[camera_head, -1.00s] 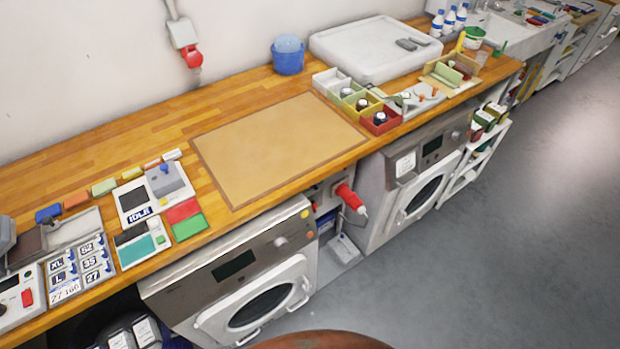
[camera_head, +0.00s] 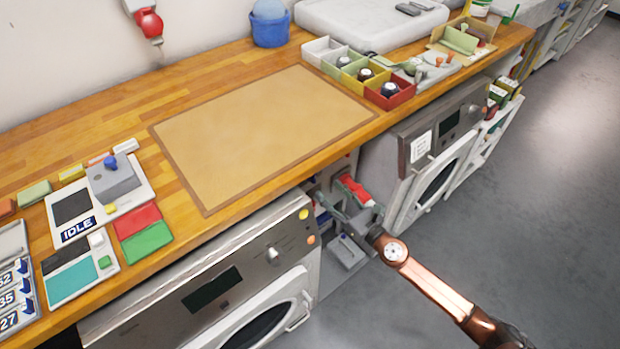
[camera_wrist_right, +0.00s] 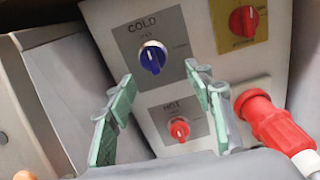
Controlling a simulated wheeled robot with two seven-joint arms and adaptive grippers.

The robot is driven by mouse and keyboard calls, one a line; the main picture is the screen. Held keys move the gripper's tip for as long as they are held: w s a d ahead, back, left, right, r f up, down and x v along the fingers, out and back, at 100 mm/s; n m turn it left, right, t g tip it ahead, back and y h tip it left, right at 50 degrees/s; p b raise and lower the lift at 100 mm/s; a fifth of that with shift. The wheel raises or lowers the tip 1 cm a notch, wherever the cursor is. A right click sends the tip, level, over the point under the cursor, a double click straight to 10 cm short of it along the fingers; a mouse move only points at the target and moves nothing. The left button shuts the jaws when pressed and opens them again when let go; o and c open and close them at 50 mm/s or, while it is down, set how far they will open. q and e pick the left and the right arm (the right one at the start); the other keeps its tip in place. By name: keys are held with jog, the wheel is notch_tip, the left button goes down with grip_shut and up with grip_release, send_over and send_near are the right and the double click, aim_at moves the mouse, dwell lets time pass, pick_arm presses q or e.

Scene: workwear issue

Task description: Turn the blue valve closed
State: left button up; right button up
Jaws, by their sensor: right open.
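The blue valve (camera_wrist_right: 153,57) is a round knob on a grey plate marked COLD, in the upper middle of the right wrist view. Its grip ridge stands close to upright. My right gripper (camera_wrist_right: 160,76) is open, with its green-padded fingers reaching toward the panel, one on each side of the knob's lower part in the picture. It looks apart from the knob, and nothing is between the fingers. In the head view my right gripper (camera_head: 345,208) is in the gap between the two washing machines; I cannot make out the blue valve there. My left gripper is not in view.
A red knob (camera_wrist_right: 179,129) marked HOT sits below the blue one. Another red knob on a yellow plate (camera_wrist_right: 243,21) is at upper right. A red plug (camera_wrist_right: 272,122) sticks out at right. Washing machines (camera_head: 235,275) (camera_head: 432,165) flank the gap under the wooden counter (camera_head: 190,90).

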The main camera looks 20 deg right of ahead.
aim_at(315, 178)
jog(key=shift+w+a+r+n, duration=0.6)
jog(key=shift+a, duration=0.1)
jog(key=x, duration=0.5)
jog(key=shift+f, duration=0.1)
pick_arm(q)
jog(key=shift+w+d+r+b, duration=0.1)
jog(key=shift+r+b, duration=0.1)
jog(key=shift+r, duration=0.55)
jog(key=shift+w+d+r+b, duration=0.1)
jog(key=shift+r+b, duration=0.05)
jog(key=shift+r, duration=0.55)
pick_arm(e)
jog(key=shift+w+a, duration=0.25)
jog(key=shift+w, duration=0.45)
jog(key=shift+c, duration=0.3)
jog(key=c, duration=1.1)
jog(key=shift+o, duration=0.2)
